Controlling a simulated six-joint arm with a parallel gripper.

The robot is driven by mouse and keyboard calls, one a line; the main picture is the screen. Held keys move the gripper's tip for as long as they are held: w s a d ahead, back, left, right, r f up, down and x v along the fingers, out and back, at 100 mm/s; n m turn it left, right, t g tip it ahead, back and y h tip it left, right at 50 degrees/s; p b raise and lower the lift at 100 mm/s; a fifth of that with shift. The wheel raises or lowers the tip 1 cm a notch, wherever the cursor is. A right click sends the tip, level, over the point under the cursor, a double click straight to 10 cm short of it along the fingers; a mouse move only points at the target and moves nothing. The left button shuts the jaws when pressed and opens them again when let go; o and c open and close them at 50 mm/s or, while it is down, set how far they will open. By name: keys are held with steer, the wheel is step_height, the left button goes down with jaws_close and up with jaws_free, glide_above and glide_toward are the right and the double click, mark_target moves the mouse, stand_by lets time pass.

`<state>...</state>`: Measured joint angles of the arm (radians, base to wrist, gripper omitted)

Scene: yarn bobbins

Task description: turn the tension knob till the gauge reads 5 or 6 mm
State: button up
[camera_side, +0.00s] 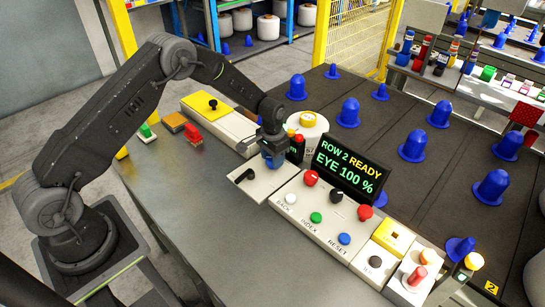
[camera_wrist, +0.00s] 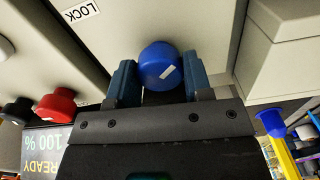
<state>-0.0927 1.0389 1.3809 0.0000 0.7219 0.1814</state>
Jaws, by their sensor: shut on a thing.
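My gripper (camera_side: 272,155) is lowered over the light panel left of the display. In the wrist view its two blue fingers (camera_wrist: 158,82) stand on either side of a round blue knob (camera_wrist: 160,62) and are shut on it. The knob has a white mark on its face, slanting. In the side view the knob is hidden by the gripper. A small dark readout (camera_side: 297,148) with green characters stands just behind the gripper. It is partly covered, and I cannot read a value in mm on it.
A black lever (camera_side: 244,176) lies on the panel beside the gripper; a LOCK label (camera_wrist: 79,11) shows in the wrist view. The large display (camera_side: 345,170) reads ROW 2 READY, EYE 100 %. Red (camera_side: 310,178), green (camera_side: 316,217) and blue (camera_side: 344,239) controls sit to the right.

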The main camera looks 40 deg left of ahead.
steer(key=o, duration=0.9)
steer(key=shift+o, duration=0.2)
step_height(320, 180, up, 14)
